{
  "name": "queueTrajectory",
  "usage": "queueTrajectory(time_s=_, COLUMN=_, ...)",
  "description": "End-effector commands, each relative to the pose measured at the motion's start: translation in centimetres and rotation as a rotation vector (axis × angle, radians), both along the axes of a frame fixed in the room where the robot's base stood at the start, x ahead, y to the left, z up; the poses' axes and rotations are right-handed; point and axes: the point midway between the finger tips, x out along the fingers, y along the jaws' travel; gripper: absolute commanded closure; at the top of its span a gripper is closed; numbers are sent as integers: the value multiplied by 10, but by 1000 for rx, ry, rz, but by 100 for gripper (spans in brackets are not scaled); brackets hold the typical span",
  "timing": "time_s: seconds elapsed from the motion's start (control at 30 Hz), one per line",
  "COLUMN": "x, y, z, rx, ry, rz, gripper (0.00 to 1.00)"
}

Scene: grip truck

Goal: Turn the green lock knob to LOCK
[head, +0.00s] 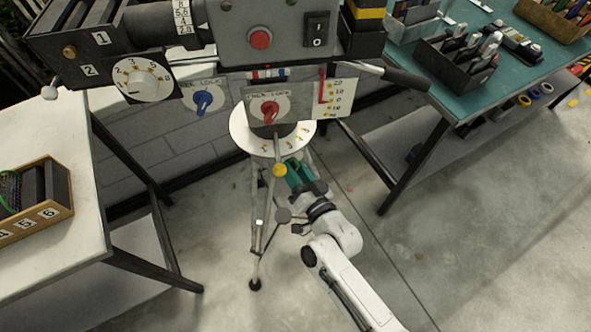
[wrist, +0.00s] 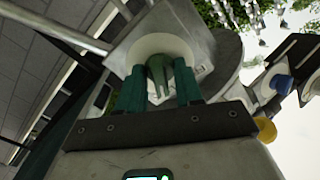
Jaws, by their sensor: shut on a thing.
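The green lock knob (wrist: 158,68) shows in the wrist view on a pale round plate (wrist: 150,46). My gripper (wrist: 159,90) has one teal finger on each side of the knob and is shut on it. Lettering at the plate's right is too small to read, so I cannot tell the knob's setting. In the head view my gripper (head: 298,172) is below the white dial ring (head: 245,132) of the tripod rig, and the green knob is hidden there.
A red knob (head: 269,112) and a blue knob (head: 203,102) sit on plates above. A yellow knob (head: 280,170) is close left of my gripper. Tripod legs (head: 257,215) stand below. A white table (head: 75,245) is left, a teal-topped bench (head: 430,100) right.

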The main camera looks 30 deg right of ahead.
Motion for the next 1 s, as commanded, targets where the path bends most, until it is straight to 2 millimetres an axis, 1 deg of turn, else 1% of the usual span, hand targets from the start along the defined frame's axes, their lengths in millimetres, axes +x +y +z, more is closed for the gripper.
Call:
queueTrajectory(time_s=0.2, x=-1, y=0, z=0, rx=1, ry=1, rz=0, gripper=95)
queueTrajectory(time_s=0.23, x=-1, y=0, z=0, rx=1, ry=1, rz=0, gripper=63)
queueTrajectory(time_s=0.27, x=0, y=0, z=0, rx=0, ry=1, rz=-1, gripper=60)
queueTrajectory(time_s=0.5, x=-1, y=0, z=0, rx=0, ry=1, rz=-1, gripper=60)
queueTrajectory(time_s=0.63, x=-8, y=0, z=-2, rx=0, ry=1, rz=0, gripper=60)
queueTrajectory(time_s=0.77, x=-28, y=1, z=-3, rx=1, ry=3, rz=1, gripper=60)
queueTrajectory(time_s=1.0, x=-74, y=0, z=-3, rx=0, ry=3, rz=1, gripper=60)
